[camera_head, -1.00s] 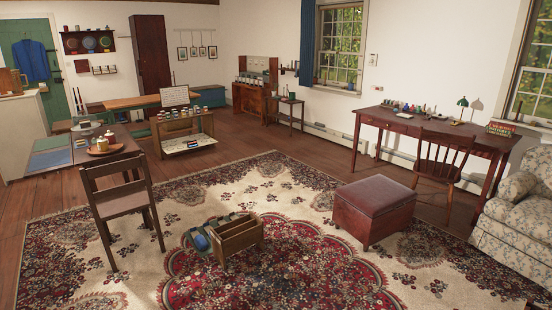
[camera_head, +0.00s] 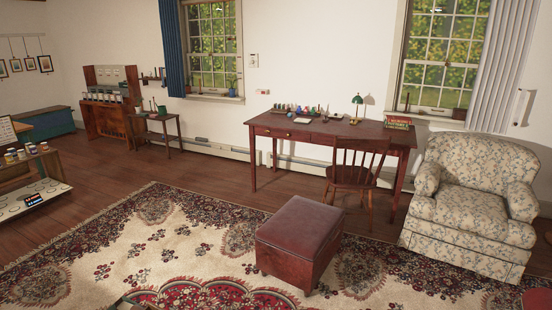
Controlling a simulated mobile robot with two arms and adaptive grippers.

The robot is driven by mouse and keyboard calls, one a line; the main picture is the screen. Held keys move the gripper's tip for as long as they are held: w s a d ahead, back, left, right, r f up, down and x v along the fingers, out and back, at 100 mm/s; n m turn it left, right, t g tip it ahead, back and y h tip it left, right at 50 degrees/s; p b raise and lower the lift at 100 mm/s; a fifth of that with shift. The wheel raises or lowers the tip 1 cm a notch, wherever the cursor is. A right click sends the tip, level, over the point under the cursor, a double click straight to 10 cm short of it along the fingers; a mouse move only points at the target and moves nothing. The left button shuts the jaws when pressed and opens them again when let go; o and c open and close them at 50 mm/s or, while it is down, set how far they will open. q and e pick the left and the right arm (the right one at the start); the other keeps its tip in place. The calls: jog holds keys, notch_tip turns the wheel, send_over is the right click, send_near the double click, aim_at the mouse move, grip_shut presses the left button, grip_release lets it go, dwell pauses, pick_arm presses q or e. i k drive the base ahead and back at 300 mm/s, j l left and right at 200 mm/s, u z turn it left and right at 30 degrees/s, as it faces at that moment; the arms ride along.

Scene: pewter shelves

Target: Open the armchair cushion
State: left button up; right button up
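A floral-patterned armchair (camera_head: 430,238) stands at the right of the head view, beside the desk. Its seat cushion (camera_head: 470,212) lies flat in the seat between the two rolled arms, and looks closed down on the base. The backrest rises behind it against the wall below the window. Neither of my grippers shows in the head view.
A red leather ottoman (camera_head: 300,228) stands on the patterned rug (camera_head: 130,245), left of the armchair. A wooden desk (camera_head: 335,128) with a wooden chair (camera_head: 352,178) stands along the wall. A dark red thing (camera_head: 538,299) shows at the lower right edge. Rug lies clear before the armchair.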

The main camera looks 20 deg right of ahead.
aim_at(475, 213)
jog(key=i+l+z, duration=0.25)
jog(key=i+z, duration=0.55)
jog(key=i, duration=0.15)
jog(key=i+z, duration=0.35)
jog(key=i, duration=0.15)
jog(key=i+j+z, duration=0.2)
jog(key=i+z, duration=0.2)
jog(key=i, duration=0.05)
